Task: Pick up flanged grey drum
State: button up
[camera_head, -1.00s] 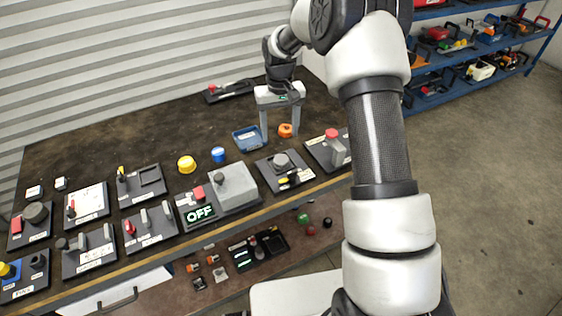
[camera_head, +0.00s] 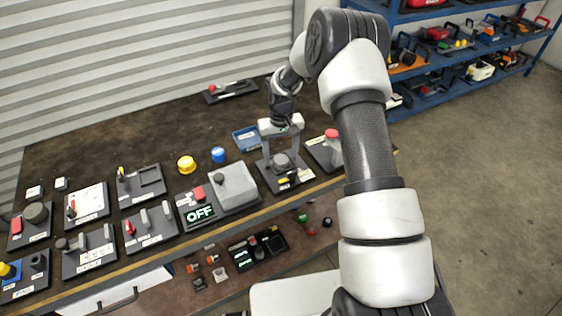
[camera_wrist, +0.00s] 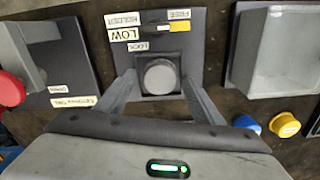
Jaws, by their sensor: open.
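The flanged grey drum (camera_head: 282,160) sits upright on a dark labelled plate (camera_head: 268,181) near the front edge of the bench. In the wrist view the drum (camera_wrist: 160,77) shows its round top, with a square dark base beneath. My gripper (camera_head: 281,156) is open and points down at the plate, with its fingers on either side of the drum. In the wrist view the gripper (camera_wrist: 160,82) spans the drum, with gaps visible on both sides. A yellow and black lever (camera_wrist: 172,28) lies on the same plate beside the drum.
A grey box (camera_head: 236,183) stands left of the plate. A plate with a red-topped grey post (camera_head: 333,138) stands close on the right. A blue tray (camera_head: 246,139) lies behind, with blue (camera_head: 218,154) and yellow (camera_head: 186,164) caps to its left. The back of the bench is mostly clear.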

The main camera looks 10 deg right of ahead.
jog(key=c, duration=1.1)
jog(key=shift+r, duration=0.1)
jog(key=shift+c, duration=0.2)
